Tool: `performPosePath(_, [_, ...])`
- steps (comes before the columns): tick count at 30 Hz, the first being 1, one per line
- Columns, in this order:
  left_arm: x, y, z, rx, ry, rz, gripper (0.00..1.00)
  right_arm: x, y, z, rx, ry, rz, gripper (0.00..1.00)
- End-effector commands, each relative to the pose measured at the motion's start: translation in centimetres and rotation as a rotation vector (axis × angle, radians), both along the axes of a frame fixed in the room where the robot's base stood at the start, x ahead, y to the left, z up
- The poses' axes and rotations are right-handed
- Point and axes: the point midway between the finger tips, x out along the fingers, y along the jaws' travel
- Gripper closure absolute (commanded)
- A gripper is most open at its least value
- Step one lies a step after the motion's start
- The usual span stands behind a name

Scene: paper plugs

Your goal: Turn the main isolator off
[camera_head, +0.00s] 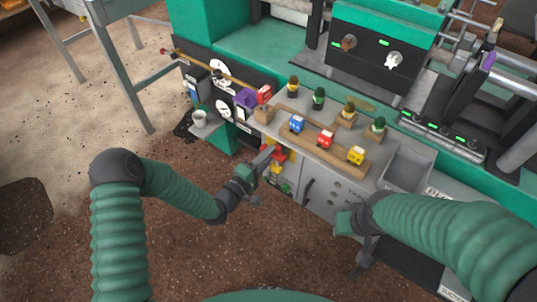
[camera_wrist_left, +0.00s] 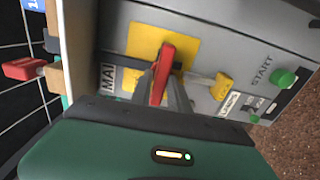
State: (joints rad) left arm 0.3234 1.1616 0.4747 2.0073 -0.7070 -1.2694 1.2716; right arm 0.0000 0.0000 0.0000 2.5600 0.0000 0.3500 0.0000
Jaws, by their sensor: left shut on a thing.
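The main isolator is a red handle on a yellow plate (camera_wrist_left: 146,42), on the grey front panel below the bench top. In the left wrist view the red handle (camera_wrist_left: 163,68) stands out from the plate, and a label beginning "MAI" is beside it. My left gripper (camera_head: 264,160) is shut on the red handle, its grey fingers on either side of it in the wrist view (camera_wrist_left: 170,95). In the head view the fingers partly hide the handle (camera_head: 280,153). My right gripper (camera_head: 357,262) hangs over the floor at the right, away from the isolator; its fingers are unclear.
A green START button (camera_wrist_left: 284,78) and a yellow tag or handle (camera_wrist_left: 221,87) are near the isolator. A grey tray (camera_head: 407,168) is further right. The floor in front is open.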

Motion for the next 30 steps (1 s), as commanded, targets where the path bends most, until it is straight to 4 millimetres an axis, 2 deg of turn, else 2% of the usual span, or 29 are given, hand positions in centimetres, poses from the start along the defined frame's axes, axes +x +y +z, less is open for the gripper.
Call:
performPosePath(7, [0.1, 0.3, -0.3, 0.002, 0.008, 0.008, 1.00, 0.0, 0.0, 0.0, 0.000, 0.000, 0.000, 0.64])
performPosePath(8, [0.1, 0.3, -0.3, 0.003, 0.008, 0.008, 0.74, 0.0, 0.0, 0.0, 0.000, 0.000, 0.000, 0.64])
performPosePath(11, [0.1, 0.3, -0.3, 0.002, 0.006, 0.007, 0.62, 0.0, 0.0, 0.0, 0.000, 0.000, 0.000, 0.64])
performPosePath(22, [-0.5, 0.5, 0.0, 0.002, 0.002, 0.003, 0.62, 0.0, 0.0, 0.2, 0.000, 0.000, 0.000, 0.64])
performPosePath(26, [-2.4, 1.9, 0.1, 0.002, 0.006, 0.005, 0.62, 0.0, 0.0, 1.0, 0.000, 0.000, 0.000, 0.64])
performPosePath(30, [-5.6, 4.4, 0.1, 0.001, 0.008, 0.006, 0.62, 0.0, 0.0, 1.9, 0.000, 0.000, 0.000, 0.64])
